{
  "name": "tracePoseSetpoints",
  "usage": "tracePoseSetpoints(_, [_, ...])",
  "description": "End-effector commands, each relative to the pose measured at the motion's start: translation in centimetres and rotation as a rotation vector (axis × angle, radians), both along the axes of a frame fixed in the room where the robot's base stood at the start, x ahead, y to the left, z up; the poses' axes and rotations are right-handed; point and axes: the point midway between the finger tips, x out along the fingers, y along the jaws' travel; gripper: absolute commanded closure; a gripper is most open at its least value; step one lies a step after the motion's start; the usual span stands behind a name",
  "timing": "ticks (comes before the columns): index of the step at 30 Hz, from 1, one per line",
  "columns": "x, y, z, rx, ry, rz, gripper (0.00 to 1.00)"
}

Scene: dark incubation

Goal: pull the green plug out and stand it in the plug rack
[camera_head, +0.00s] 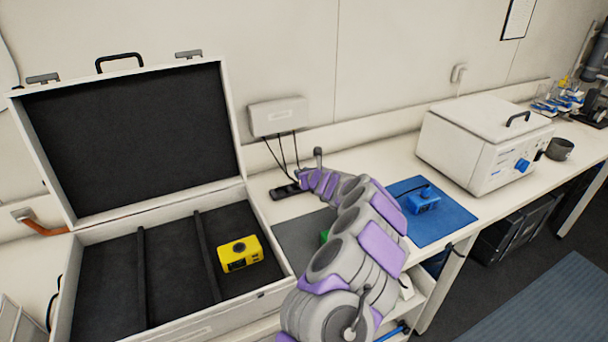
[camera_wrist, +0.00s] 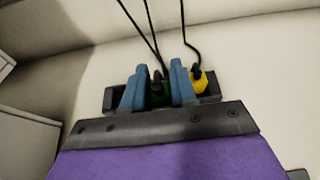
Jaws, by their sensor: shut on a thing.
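In the wrist view the green plug (camera_wrist: 159,99) sits between the two blue fingers of my gripper (camera_wrist: 157,82), which is shut on it. A black cord rises from it. The plug is at the dark socket strip (camera_wrist: 112,100); whether its pins are in the strip is hidden. A yellow plug (camera_wrist: 205,84) is in the strip just right of the right finger. In the head view my arm reaches over the bench to the strip (camera_head: 284,191) below the white wall box, and the fingers cannot be made out. I cannot make out a plug rack in either view.
An open case (camera_head: 264,287) with a yellow device (camera_head: 239,254) stands left of my arm. A blue mat (camera_head: 446,229) with a blue device (camera_head: 423,201) lies to the right, before a white incubator (camera_head: 470,150). A green object (camera_head: 323,237) is mostly hidden behind my arm.

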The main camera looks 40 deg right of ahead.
Motion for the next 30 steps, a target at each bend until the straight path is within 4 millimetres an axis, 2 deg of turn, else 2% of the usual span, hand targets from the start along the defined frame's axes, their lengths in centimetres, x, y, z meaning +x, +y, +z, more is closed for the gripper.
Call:
tracePoseSetpoints(4, [1.1, 0.4, -0.3, -0.003, 0.0, 0.006, 1.0])
tracePoseSetpoints(15, [3.3, -1.5, -2.1, 0.006, 0.001, 0.003, 1.0])
tracePoseSetpoints(22, [4.8, -0.9, -2.6, 0.002, 0.001, 0.005, 1.0])
tracePoseSetpoints(26, [4.9, -0.4, -3.4, 0.001, -0.001, 0.007, 1.0])
tracePoseSetpoints(30, [4.8, -0.9, -4.4, 0.002, 0.0, 0.004, 1.0])
